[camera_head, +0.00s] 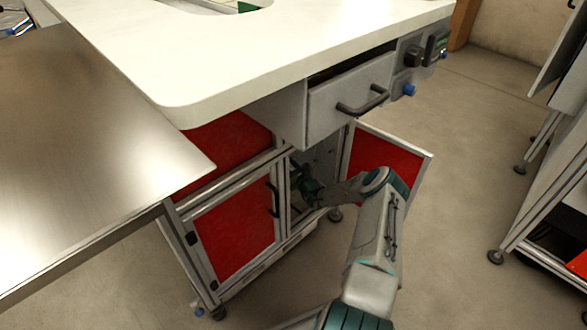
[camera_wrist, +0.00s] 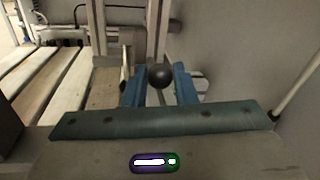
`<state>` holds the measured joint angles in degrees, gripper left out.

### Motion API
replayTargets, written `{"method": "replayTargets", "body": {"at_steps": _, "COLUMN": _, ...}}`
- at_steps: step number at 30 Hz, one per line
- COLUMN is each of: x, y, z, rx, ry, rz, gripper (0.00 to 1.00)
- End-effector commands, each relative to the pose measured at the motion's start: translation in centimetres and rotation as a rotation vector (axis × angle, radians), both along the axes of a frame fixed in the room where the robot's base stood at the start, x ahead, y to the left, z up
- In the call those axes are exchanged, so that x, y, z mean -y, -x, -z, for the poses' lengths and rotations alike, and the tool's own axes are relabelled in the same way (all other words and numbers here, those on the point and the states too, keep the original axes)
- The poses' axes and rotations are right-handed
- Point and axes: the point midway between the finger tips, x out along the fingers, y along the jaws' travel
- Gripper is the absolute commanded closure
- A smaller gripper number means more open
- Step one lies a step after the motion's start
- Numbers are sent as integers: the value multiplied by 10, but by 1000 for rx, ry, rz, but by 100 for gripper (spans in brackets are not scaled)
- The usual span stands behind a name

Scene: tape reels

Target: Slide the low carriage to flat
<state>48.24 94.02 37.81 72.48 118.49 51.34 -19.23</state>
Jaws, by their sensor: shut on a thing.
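My gripper (camera_head: 312,188) reaches into the open cabinet under the white worktop. In the wrist view its two blue fingers (camera_wrist: 159,88) stand on either side of a round black knob (camera_wrist: 160,74) and are shut on it. The knob seems to belong to the low carriage, but I cannot make out the carriage's outline or any position marks. In the head view my arm and the dark cabinet interior hide the knob.
The cabinet's red door (camera_head: 384,160) stands open on the right; another red door (camera_head: 235,232) is shut on the left. A grey drawer (camera_head: 345,97) is slightly open above. In the wrist view, pale slats (camera_wrist: 45,85) lie left and a grey wall (camera_wrist: 245,50) rises right.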

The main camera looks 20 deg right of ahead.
Motion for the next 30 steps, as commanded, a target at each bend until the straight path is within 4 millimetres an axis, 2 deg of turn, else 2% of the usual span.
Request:
{"method": "replayTargets", "body": {"at_steps": 8, "x": -3, "y": -5, "z": -1, "rx": 0, "ry": 0, "rz": -1, "gripper": 100}}
{"method": "replayTargets", "body": {"at_steps": 9, "x": -3, "y": -5, "z": -1, "rx": 0, "ry": 0, "rz": -2, "gripper": 72}}
{"method": "replayTargets", "body": {"at_steps": 11, "x": -4, "y": -5, "z": -1, "rx": 0, "ry": 0, "rz": -2, "gripper": 55}}
{"method": "replayTargets", "body": {"at_steps": 12, "x": -3, "y": -5, "z": -1, "rx": 0, "ry": 0, "rz": -2, "gripper": 54}}
{"method": "replayTargets", "body": {"at_steps": 23, "x": 3, "y": 4, "z": -2, "rx": -2, "ry": -1, "rz": 3, "gripper": 54}}
{"method": "replayTargets", "body": {"at_steps": 26, "x": 5, "y": 18, "z": -4, "rx": -3, "ry": -2, "rz": 4, "gripper": 54}}
{"method": "replayTargets", "body": {"at_steps": 30, "x": 8, "y": 48, "z": -5, "rx": -4, "ry": -2, "rz": 3, "gripper": 54}}
